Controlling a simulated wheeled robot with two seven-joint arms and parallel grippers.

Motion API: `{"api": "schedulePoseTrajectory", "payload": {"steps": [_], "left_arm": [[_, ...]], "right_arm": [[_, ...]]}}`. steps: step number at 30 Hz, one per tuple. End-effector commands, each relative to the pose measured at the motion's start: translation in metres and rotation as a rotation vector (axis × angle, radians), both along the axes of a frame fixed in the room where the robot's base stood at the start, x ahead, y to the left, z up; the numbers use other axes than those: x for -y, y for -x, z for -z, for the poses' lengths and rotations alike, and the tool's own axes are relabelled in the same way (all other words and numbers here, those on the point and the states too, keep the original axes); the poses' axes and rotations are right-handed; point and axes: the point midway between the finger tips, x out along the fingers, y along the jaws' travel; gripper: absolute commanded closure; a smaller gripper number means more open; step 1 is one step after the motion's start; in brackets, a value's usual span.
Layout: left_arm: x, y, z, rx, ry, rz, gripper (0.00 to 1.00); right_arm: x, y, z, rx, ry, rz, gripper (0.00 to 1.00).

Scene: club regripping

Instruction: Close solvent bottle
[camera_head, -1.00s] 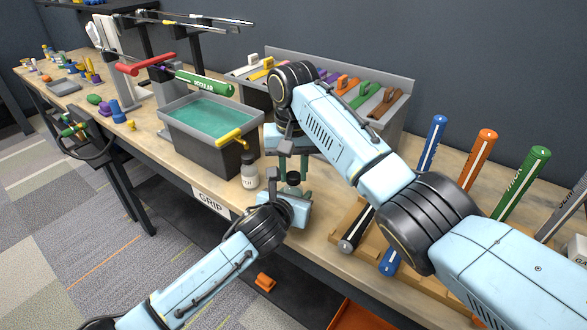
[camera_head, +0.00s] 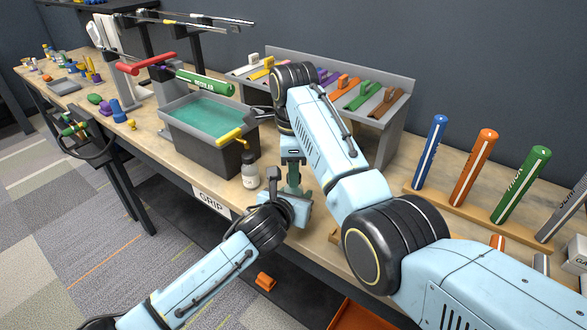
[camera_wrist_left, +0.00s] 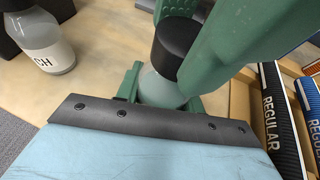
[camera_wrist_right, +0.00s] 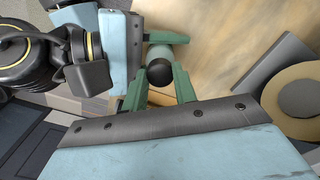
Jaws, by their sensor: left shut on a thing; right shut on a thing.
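The solvent bottle (camera_wrist_left: 160,88) is a pale, translucent bottle between my left gripper's green fingers, with a black cap (camera_wrist_left: 178,47) at its top. My left gripper (camera_head: 296,194) is shut on the bottle at the front of the bench. My right gripper (camera_head: 292,174) reaches down from above and is shut on the black cap, which shows between its fingers in the right wrist view (camera_wrist_right: 160,72). The fingers hide most of the bottle in the head view. I cannot tell how tightly the cap sits.
A second, labelled bottle with a dark cap (camera_head: 250,170) stands just left of my grippers. Behind it is a grey tub (camera_head: 205,140) of green liquid. A rack of grips (camera_head: 390,110) stands at the back. Upright grips (camera_head: 472,168) stand in a wooden holder at right.

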Motion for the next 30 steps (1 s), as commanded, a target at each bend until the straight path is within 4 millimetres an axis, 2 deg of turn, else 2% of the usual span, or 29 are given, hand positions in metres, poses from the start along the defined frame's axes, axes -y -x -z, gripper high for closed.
{"api": "schedulePoseTrajectory", "payload": {"steps": [5,6,10,16,18,22,26,30], "left_arm": [[-0.001,0.000,0.002,-0.004,-0.001,-0.002,1.00],[-0.001,0.000,0.002,-0.004,-0.001,-0.002,1.00],[-0.001,0.000,0.002,-0.003,-0.002,-0.002,1.00],[-0.001,0.000,0.002,-0.003,-0.002,-0.002,1.00],[-0.001,0.000,0.002,-0.003,-0.002,-0.002,1.00],[-0.001,0.000,0.002,-0.003,-0.002,-0.002,1.00],[-0.001,0.000,0.002,-0.003,-0.002,-0.002,1.00],[-0.001,0.000,0.001,-0.003,-0.002,-0.002,1.00]], "right_arm": [[0.000,0.000,-0.001,0.001,0.000,-0.003,0.93],[0.000,0.000,-0.001,0.001,0.000,-0.003,0.67],[0.000,0.000,-0.001,0.001,0.000,-0.004,0.51],[0.000,0.000,0.000,0.000,0.000,-0.004,0.51],[0.000,0.000,0.000,0.001,0.000,-0.008,0.54],[0.000,-0.002,-0.006,0.010,-0.001,-0.073,0.54],[-0.002,-0.006,-0.018,0.030,-0.001,-0.256,0.54],[-0.004,-0.010,-0.033,0.052,0.003,-0.551,0.54]]}}
